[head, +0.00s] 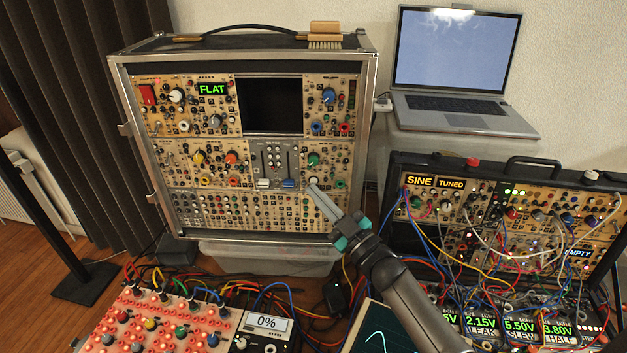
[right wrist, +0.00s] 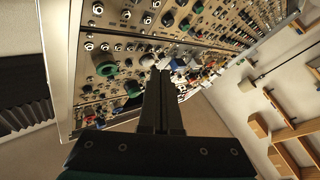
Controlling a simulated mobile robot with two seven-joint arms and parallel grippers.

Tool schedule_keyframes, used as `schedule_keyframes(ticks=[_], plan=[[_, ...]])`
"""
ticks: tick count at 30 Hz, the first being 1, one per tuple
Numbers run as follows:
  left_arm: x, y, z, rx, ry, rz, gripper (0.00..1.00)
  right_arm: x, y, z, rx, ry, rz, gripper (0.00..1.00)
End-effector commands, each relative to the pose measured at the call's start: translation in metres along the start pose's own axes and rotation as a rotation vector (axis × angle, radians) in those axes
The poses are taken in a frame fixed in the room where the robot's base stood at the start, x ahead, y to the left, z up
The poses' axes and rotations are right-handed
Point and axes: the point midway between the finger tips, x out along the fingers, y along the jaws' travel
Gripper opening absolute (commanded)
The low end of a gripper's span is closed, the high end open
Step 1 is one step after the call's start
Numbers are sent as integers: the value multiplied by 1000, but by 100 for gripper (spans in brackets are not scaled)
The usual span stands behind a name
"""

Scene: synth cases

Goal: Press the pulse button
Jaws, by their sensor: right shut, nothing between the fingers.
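The upright synth case (head: 368,140) holds tan panels full of knobs, jacks and buttons. A grey slider module (head: 276,158) sits in its middle row, with a white button (head: 263,183) and a blue button (head: 288,184) at its foot. I cannot read which button is labelled pulse. My right gripper (head: 313,188) is shut and empty, pointing up-left, its tips close to a pale round knob just right of the blue button. I cannot tell whether they touch. In the right wrist view the shut fingers (right wrist: 161,72) reach toward the crowded panel. My left gripper is out of view.
A second case (head: 510,165) with patch cables stands at right. An open laptop (head: 455,75) is behind it. A red patch panel (head: 165,325) and a 0% display (head: 267,323) are in front, with loose cables around. A brush (head: 325,35) lies on the upright case.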

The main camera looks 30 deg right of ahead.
Motion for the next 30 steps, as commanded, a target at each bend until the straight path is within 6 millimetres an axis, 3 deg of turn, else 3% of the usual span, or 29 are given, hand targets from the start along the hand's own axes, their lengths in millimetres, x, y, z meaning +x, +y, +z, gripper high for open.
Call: schedule_keyframes(ticks=[10, 30], plan=[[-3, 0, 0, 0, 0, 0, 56, -3, -2, -3, 1, 1, 0, 0], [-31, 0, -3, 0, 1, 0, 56, -42, -30, -32, 0, 2, 2, 0]])
